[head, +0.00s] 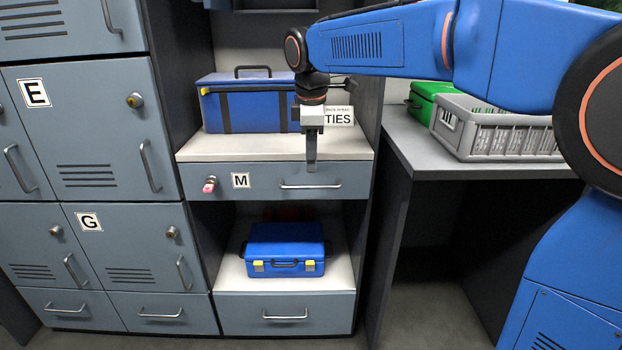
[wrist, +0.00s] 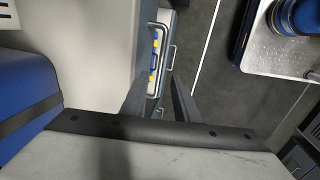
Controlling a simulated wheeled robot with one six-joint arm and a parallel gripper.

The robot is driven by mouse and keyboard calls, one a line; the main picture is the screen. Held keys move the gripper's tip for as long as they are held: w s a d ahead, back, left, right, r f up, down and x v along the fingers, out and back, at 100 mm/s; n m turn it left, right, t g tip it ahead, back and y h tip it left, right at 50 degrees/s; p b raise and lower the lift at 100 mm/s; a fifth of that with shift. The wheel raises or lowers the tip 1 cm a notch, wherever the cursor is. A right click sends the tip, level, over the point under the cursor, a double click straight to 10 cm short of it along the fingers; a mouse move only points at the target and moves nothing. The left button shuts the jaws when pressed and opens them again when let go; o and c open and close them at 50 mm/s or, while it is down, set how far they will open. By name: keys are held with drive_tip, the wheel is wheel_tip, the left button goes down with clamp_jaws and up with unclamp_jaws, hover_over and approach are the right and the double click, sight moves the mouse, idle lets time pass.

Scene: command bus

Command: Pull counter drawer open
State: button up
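The counter drawer (head: 262,181), grey-blue and labelled M, appears shut under the white counter top (head: 250,148). Its silver bar handle (head: 311,187) is on the right half of the front; a key with a pink tag (head: 210,185) sits at the left. My gripper (head: 311,167) points down just above the handle in the head view. In the wrist view my gripper (wrist: 159,82) has its two fingers apart with nothing held. The handle (wrist: 152,62) shows between and beyond the fingers there. I cannot tell whether they touch it.
A blue case (head: 240,104) stands on the counter behind my gripper. A smaller blue case (head: 284,250) sits in the open space below, above a lower drawer (head: 285,322). Grey lockers (head: 88,175) stand at left. A grey crate (head: 500,135) is on the right-hand desk.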

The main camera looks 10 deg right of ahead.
sight(311, 187)
drive_tip(key=f, duration=0.3)
drive_tip(key=w+f, duration=0.1)
drive_tip(key=f, duration=0.3)
drive_tip(key=shift+w+f, duration=0.15)
drive_tip(key=shift+w, duration=0.05)
clamp_jaws()
